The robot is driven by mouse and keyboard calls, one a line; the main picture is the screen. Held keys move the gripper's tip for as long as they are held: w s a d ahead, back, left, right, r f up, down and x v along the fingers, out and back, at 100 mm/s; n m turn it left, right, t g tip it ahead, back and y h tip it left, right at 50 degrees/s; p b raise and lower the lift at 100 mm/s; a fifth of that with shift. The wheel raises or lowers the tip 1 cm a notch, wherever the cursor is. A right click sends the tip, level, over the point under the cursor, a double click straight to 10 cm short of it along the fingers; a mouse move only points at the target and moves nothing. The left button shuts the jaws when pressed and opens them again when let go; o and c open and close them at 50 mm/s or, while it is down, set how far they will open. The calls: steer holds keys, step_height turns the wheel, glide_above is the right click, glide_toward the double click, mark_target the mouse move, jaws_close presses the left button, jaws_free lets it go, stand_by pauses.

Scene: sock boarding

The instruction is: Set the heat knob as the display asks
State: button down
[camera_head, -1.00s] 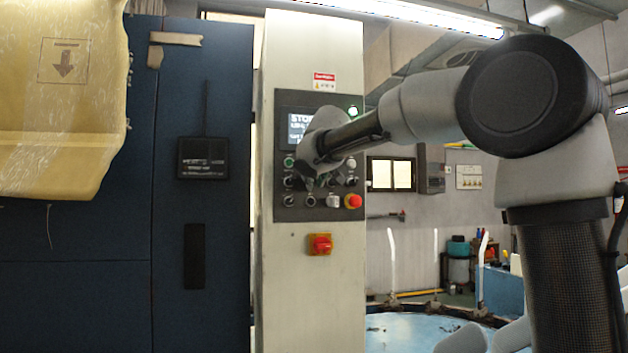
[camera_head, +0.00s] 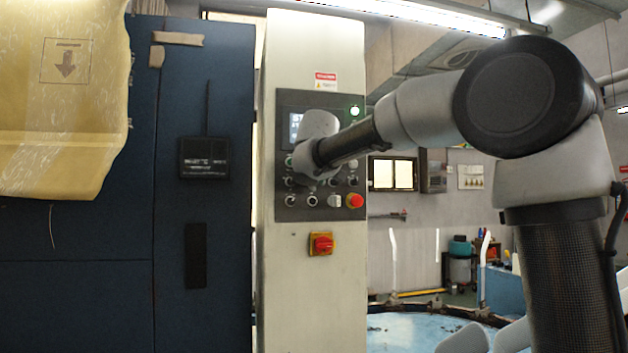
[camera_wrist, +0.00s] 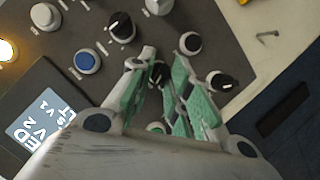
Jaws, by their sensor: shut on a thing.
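The control panel (camera_head: 284,205) is on a pale upright cabinet. My gripper (camera_wrist: 165,68) is at the panel, with its two green-padded fingers either side of a small black knob (camera_wrist: 157,76); it is shut on that knob. The fingers partly hide the knob, and its label and pointer cannot be read. In the head view my gripper and wrist cover the middle of the panel. The lit display (camera_wrist: 42,118) shows partly in the wrist view, with its text cut off. In the head view only its left strip (camera_head: 295,128) shows.
Other black knobs (camera_wrist: 122,27) (camera_wrist: 221,82), a blue button (camera_wrist: 87,61) and white buttons (camera_wrist: 45,16) sit close around my fingers. A red emergency button (camera_head: 354,201) is at the panel's lower right. A red and yellow switch (camera_head: 321,244) is below.

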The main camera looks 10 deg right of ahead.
steer(key=c, duration=1.3)
jaws_free()
steer(key=shift+s, duration=0.1)
steer(key=v, duration=1.1)
steer(key=shift+s, duration=0.4)
steer(key=shift+r, duration=0.1)
